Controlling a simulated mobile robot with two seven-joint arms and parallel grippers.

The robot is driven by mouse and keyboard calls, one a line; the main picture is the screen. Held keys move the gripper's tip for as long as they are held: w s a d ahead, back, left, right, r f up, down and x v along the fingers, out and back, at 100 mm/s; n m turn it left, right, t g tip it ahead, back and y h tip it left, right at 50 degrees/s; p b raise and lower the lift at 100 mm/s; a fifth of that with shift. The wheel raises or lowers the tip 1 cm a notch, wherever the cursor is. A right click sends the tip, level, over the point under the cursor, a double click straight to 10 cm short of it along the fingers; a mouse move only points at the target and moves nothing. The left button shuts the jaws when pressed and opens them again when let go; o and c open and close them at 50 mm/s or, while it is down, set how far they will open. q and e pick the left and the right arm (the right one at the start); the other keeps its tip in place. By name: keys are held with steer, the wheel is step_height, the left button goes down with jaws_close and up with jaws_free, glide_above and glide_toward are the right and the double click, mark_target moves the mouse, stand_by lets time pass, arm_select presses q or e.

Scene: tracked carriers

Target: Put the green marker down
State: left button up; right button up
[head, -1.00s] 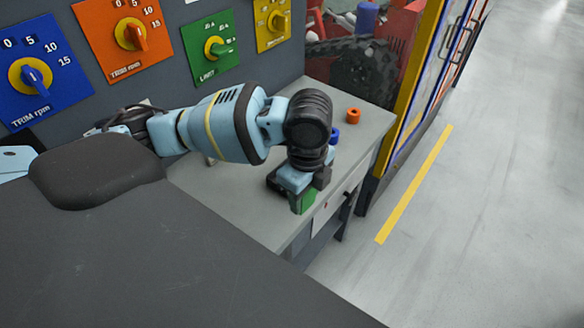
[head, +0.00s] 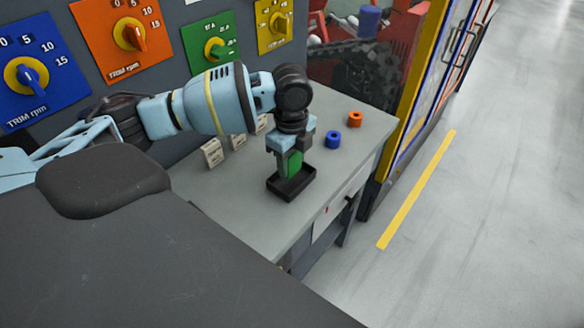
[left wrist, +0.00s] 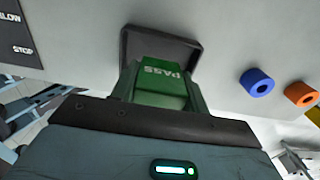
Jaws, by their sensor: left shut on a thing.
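The green marker (head: 295,164) is a green block; in the left wrist view the marker (left wrist: 160,70) shows the word PASS on its face. My left gripper (head: 289,160) points down and is shut on it. A small black tray (head: 300,190) lies on the grey bench top below the marker. The marker's lower end is over or inside the tray; I cannot tell whether it touches the floor of it. The tray (left wrist: 186,44) also shows beyond the marker in the left wrist view. My right gripper is not in view.
A blue ring (head: 333,140) and an orange ring (head: 355,119) stand right of the tray. A panel with coloured dials (head: 130,36) rises behind the bench (head: 235,195). Its front edge is close to the tray.

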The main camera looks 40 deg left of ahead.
mark_target(292, 170)
arm_select(q)
steer(key=shift+s+f, duration=0.1)
steer(key=shift+f, duration=1.3)
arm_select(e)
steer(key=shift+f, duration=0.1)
arm_select(q)
steer(key=shift+f, duration=0.2)
steer(key=o, duration=1)
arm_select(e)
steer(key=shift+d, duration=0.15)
arm_select(q)
steer(key=shift+r, duration=0.15)
step_height(292, 170, up, 11)
steer(key=shift+f+p, duration=0.1)
steer(key=shift+p, duration=0.35)
steer(key=shift+r, duration=0.65)
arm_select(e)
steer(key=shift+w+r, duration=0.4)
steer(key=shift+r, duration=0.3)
arm_select(q)
steer(key=shift+d, duration=0.1)
